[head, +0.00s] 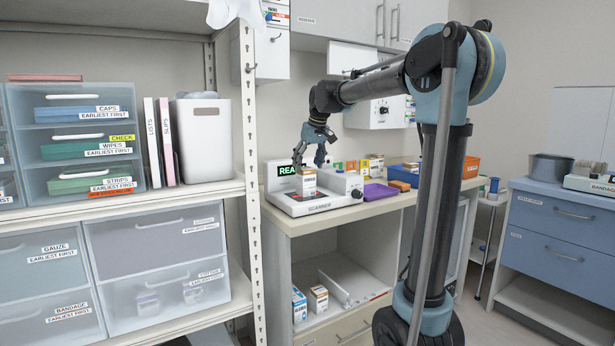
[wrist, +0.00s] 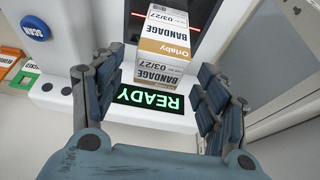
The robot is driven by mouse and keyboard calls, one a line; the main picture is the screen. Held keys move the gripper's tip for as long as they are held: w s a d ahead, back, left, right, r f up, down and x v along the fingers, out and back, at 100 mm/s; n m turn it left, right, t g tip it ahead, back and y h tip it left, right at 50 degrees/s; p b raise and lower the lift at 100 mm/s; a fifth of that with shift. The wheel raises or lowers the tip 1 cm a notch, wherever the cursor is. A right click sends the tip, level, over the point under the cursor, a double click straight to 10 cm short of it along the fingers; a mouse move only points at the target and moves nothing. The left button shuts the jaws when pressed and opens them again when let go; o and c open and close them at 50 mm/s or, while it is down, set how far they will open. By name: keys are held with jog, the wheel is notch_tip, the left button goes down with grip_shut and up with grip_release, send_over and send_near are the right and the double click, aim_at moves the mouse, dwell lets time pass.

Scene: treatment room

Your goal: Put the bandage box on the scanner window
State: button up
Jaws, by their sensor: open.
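The white and tan bandage box (head: 307,181) stands upright on the scanner (head: 313,207). In the wrist view the box (wrist: 166,55) shows its "BANDAGE 03/27" label. The dark scanner window (wrist: 194,33), with a red line, shows around the box, which appears to stand on it; its base is partly hidden from me. The green READY display (wrist: 150,98) is lit. My gripper (head: 309,160) is right above the box, pointing down. In the wrist view my gripper (wrist: 158,72) has its fingers spread wide, with gaps on both sides of the box.
A blue SCAN button (wrist: 35,28) sits on the scanner. A purple tray (head: 380,191), small boxes and an orange bin (head: 471,167) are on the counter to the right. A metal shelf post (head: 250,180) stands close on the left.

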jog(key=a+v, duration=0.1)
jog(key=v, duration=0.3)
jog(key=s+d+f+m+h, duration=0.1)
jog(key=s+d+f+m, duration=0.1)
jog(key=s+d+f, duration=0.7)
jog(key=s+d+f+m, duration=0.1)
jog(key=s+d+f, duration=0.5)
jog(key=s, duration=0.5)
jog(key=s+d+f+m, duration=0.1)
jog(key=s+d+f, duration=0.2)
jog(key=s+f, duration=0.3)
jog(key=s+d+f+m+g+h, duration=0.1)
jog(key=s+d+f, duration=0.2)
jog(key=s+f, duration=0.3)
jog(key=s+d+f+m, duration=0.1)
jog(key=s+d+f, duration=0.2)
jog(key=s+f, duration=0.3)
jog(key=shift+s+f+m, duration=0.15)
jog(key=shift+s+m, duration=0.1)
jog(key=shift+m, duration=0.05)
jog(key=shift+w+f+g, duration=0.2)
jog(key=shift+w+g, duration=0.1)
jog(key=shift+w, duration=0.1)
